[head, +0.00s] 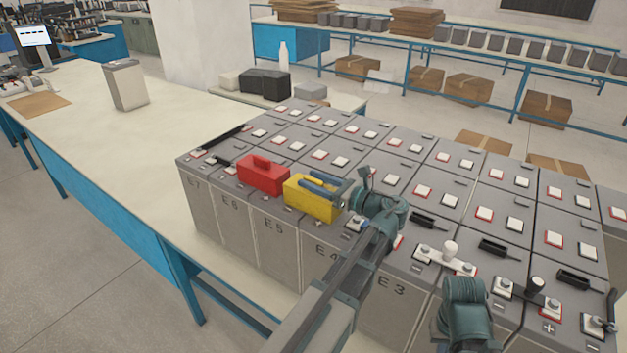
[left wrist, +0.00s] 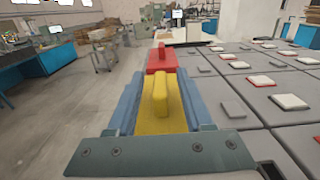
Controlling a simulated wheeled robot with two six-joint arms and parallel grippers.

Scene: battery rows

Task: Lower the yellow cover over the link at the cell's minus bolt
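The yellow cover (head: 307,204) is a box with a raised handle, at the front edge of the cell row near the E5 and E4 labels. It also shows in the left wrist view (left wrist: 160,122). Any link or bolt beneath the cover is hidden, and I cannot tell whether the cover rests fully.
A red cover (head: 262,178) stands just left of the yellow one. The cream bench (head: 100,115) at left is mostly clear.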

